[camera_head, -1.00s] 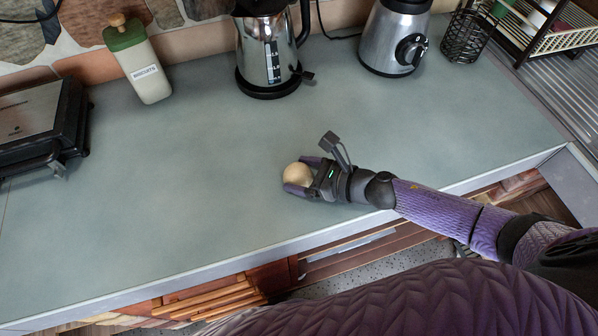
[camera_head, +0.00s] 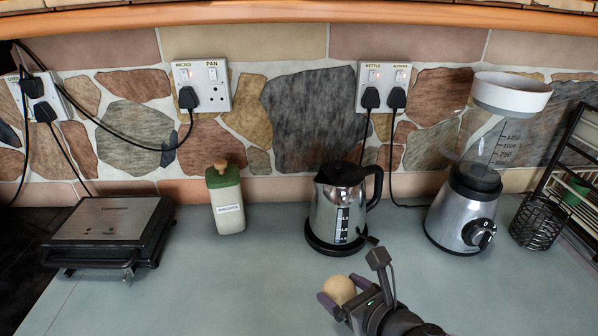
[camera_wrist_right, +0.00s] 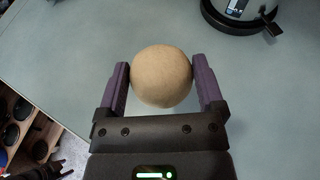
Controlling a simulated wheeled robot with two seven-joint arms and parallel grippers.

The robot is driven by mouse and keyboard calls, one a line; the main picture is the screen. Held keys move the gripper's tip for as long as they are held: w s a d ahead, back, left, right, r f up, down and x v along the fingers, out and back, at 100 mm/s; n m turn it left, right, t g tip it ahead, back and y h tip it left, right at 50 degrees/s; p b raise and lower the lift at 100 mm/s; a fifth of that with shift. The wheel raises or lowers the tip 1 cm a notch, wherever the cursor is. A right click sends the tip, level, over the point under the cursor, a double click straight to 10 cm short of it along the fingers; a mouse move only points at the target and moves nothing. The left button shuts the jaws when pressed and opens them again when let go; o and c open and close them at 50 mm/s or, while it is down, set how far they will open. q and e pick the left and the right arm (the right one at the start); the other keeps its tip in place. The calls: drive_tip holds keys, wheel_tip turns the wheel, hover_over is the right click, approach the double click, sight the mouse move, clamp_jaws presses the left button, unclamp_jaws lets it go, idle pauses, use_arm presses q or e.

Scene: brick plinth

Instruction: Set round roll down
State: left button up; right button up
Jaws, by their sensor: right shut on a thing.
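The round roll (camera_head: 340,289) is a tan ball low in the head view, in front of the kettle. My right gripper (camera_head: 334,299) is shut on it, with a purple finger on each side. In the right wrist view the roll (camera_wrist_right: 162,77) sits between the two fingertips of the gripper (camera_wrist_right: 161,82), over the grey-green counter (camera_wrist_right: 70,40). I cannot tell whether the roll touches the counter. My left gripper is in neither view.
The steel kettle (camera_head: 338,208) stands behind the roll, and the blender (camera_head: 470,200) is to its right. A biscuits bottle (camera_head: 226,200) and a black grill (camera_head: 108,232) are to the left. A wire holder (camera_head: 541,222) stands at the right. Counter between grill and gripper is clear.

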sight(351, 288)
drive_tip(key=r+m+h, duration=0.1)
drive_tip(key=r+m+t+h+b, duration=0.1)
drive_tip(key=shift+w+a+m+h+b, duration=0.2)
drive_tip(key=shift+w+m+h+b, duration=0.1)
drive_tip(key=shift+w, duration=0.1)
drive_tip(key=m+h, duration=0.1)
drive_tip(key=d+r+m+h+b, duration=0.1)
drive_tip(key=m+t+h+b, duration=0.1)
drive_tip(key=h, duration=0.1)
drive_tip(key=shift+s+d+r+m, duration=0.3)
drive_tip(key=s+d+f+m+g+h+b, duration=0.1)
drive_tip(key=s+d+m+h+b, duration=0.2)
drive_tip(key=s+d+m+h, duration=0.1)
drive_tip(key=shift+s+m+h+b, duration=0.3)
drive_tip(key=shift+s+m+h, duration=0.5)
drive_tip(key=shift+s+h, duration=0.4)
drive_tip(key=shift+d+r+g, duration=0.1)
drive_tip(key=shift+d+g, duration=0.2)
drive_tip(key=shift+d, duration=0.05)
drive_tip(key=shift+h, duration=0.3)
drive_tip(key=shift+a, duration=0.1)
